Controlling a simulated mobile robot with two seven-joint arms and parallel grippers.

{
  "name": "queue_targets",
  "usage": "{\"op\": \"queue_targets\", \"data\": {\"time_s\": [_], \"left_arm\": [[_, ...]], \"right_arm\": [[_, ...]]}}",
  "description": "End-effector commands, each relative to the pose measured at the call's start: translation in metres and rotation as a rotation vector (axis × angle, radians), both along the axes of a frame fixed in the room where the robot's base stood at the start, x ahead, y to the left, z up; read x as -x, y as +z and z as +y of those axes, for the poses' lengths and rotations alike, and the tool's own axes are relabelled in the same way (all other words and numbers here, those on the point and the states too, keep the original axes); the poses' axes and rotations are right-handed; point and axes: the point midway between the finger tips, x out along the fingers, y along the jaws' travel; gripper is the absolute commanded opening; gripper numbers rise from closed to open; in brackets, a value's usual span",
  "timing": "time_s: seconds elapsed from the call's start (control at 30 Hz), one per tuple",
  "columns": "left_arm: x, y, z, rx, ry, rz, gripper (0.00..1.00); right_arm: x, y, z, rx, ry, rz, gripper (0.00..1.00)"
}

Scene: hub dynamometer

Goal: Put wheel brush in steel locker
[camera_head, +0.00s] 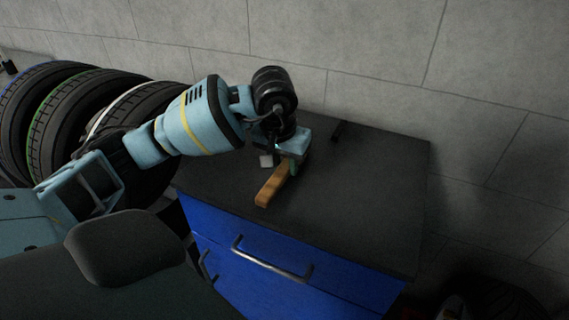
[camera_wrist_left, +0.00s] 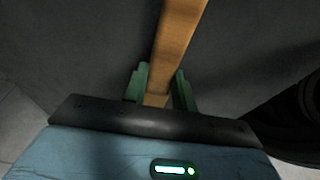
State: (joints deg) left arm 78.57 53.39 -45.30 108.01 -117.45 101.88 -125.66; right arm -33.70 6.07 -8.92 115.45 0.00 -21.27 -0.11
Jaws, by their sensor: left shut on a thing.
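The wheel brush (camera_head: 270,188) shows as a wooden bar with a tan handle, low over or on the dark top of the blue cabinet; I cannot tell whether it touches. My left gripper (camera_head: 287,162) is shut on it from above. In the left wrist view the brush (camera_wrist_left: 178,45) runs between the green fingers of the left gripper (camera_wrist_left: 160,92) and out of the top of the picture. The steel locker is not clearly identifiable; a blue cabinet (camera_head: 262,258) with a silver handle stands under the dark top. My right gripper is not in view.
A small dark object (camera_head: 339,130) lies at the back of the dark worktop (camera_head: 370,195). The right part of the top is clear. Several tyres (camera_head: 75,115) stand at the left. A grey block wall (camera_head: 400,55) is close behind.

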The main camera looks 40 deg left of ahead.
Motion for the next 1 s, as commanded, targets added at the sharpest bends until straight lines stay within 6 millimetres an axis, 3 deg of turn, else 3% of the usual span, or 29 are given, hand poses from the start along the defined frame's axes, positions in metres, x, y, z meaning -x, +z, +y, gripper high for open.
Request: {"op": "queue_targets", "data": {"time_s": [0.47, 0.5, 0.63, 1.0], "left_arm": [[-0.0001, -0.0109, 0.0001, 0.000, 0.000, -0.001, 0.06], [0.0000, -0.0105, 0.0001, 0.000, 0.000, -0.001, 0.31], [0.0000, -0.0100, 0.0001, 0.000, 0.000, -0.001, 0.48], [0.0000, -0.0044, -0.0001, 0.000, 0.000, -0.003, 0.49]], "right_arm": [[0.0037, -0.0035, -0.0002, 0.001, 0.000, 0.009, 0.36], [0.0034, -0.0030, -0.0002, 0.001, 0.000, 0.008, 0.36], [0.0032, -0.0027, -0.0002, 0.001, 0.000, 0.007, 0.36], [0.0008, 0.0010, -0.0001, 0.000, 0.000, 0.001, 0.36]]}}
